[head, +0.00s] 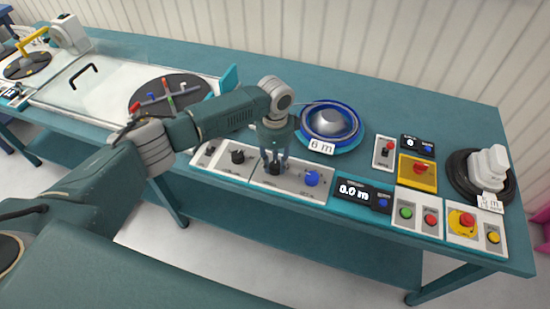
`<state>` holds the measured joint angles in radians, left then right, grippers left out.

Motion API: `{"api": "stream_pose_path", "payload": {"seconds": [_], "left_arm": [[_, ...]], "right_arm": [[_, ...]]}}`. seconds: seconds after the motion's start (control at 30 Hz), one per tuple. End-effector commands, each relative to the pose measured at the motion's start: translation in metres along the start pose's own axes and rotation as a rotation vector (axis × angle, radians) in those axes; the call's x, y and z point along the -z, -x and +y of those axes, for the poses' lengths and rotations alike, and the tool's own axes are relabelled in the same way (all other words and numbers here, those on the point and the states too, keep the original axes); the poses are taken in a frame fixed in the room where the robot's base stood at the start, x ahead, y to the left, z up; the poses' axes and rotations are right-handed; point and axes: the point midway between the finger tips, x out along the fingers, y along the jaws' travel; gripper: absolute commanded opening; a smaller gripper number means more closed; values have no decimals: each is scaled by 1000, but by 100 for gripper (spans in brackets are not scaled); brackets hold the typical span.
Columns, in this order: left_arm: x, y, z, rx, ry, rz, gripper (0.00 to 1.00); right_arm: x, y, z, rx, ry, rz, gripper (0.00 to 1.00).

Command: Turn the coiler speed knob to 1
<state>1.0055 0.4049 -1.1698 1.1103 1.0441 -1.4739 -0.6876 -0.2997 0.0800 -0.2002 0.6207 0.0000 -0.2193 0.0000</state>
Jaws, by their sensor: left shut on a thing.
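My left gripper (274,160) reaches down from above onto the control panel (296,187) at the front edge of the teal bench. It is shut on a black knob (271,168), apparently the coiler speed knob, and its fingers cover much of it. The knob's pointer and scale are too small and hidden to read. Another black knob (237,157) stands to its left, and a blue button (312,178) to its right. My right gripper is not in view.
A blue reel (332,121) with a "6 m" tag sits behind the panel. A display (354,193) reads 0.0 m. Green, red and yellow buttons and a red mushroom button (462,221) lie to the right. A dark reel disc (169,96) is at left.

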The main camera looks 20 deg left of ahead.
Motion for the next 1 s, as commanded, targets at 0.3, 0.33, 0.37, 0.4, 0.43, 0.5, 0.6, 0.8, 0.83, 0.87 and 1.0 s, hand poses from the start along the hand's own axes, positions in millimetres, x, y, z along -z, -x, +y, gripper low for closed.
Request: {"api": "stream_pose_path", "payload": {"seconds": [0.3, 0.33, 0.37, 0.4, 0.43, 0.5, 0.6, 0.8, 0.83, 0.87, 1.0], "left_arm": [[0, 5, 0, -1, 304, 1, 5], [1, 5, 0, -1, 331, 1, 5], [1, 4, 1, -2, 359, 1, 5], [1, 4, 0, 0, 396, 1, 5], [1, 4, 0, -1, 421, 1, 5], [0, 4, 0, 0, 480, 1, 5], [1, 4, 0, 0, 555, 1, 5], [0, 3, -1, 2, 673, 1, 5], [0, 3, -1, 2, 686, 1, 5], [0, 3, -1, 2, 698, 1, 5], [0, 2, -1, 3, 742, 0, 5]], "right_arm": [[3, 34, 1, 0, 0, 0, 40], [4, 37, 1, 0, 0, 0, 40], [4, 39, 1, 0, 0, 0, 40], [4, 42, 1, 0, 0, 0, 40], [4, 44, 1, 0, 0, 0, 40], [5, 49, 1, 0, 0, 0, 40], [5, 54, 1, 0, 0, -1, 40], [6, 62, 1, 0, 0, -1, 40], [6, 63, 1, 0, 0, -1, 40], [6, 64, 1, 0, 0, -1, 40], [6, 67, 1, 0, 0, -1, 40]]}}
